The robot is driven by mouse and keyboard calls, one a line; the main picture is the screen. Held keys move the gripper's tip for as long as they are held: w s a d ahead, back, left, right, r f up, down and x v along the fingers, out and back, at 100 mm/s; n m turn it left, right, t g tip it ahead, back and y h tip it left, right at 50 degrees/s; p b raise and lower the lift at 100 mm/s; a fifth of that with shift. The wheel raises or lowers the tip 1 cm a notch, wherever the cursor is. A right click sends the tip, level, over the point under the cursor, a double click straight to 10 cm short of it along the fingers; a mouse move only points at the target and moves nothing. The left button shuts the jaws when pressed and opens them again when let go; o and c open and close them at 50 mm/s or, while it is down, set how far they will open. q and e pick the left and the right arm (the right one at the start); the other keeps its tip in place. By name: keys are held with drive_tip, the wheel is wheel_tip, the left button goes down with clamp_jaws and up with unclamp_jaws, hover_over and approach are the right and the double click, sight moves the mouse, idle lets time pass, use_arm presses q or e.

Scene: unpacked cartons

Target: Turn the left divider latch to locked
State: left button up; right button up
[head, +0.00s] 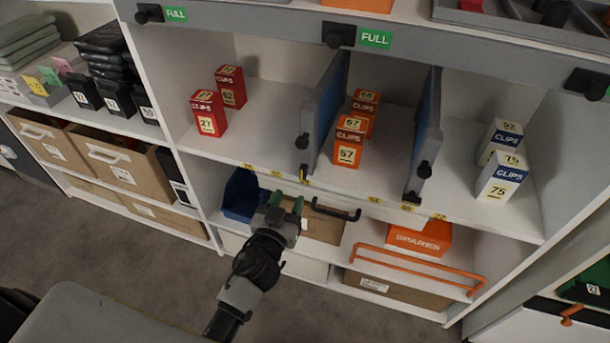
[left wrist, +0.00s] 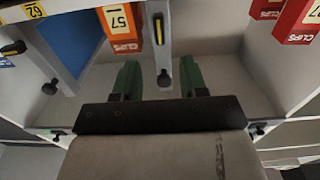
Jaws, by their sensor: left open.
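The left divider (head: 325,105) is a grey-edged upright panel on the middle shelf. Its front edge bears a black knob (head: 302,141) above and a black latch with a yellow mark (head: 304,173) below. In the left wrist view, which is upside down, the latch (left wrist: 158,28) lies lengthwise along the divider's edge, and the knob (left wrist: 163,78) shows between the fingers. My left gripper (head: 287,203) is open and empty, its green fingers (left wrist: 159,80) apart, in front of the shelf edge just below the latch. No contact with the latch is visible. My right gripper is not in view.
Orange clips boxes (head: 349,142) stand right of the left divider, red ones (head: 209,113) to its left. The right divider (head: 428,130) has its own latch (head: 411,197). Below are a blue bin (head: 242,194), a black handle (head: 335,212) and an orange spares box (head: 420,240).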

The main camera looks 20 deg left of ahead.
sight(302, 174)
use_arm(q)
drive_tip(key=w, duration=0.8)
drive_tip(key=shift+w+d, duration=0.15)
drive_tip(key=shift+w, duration=0.1)
clamp_jaws()
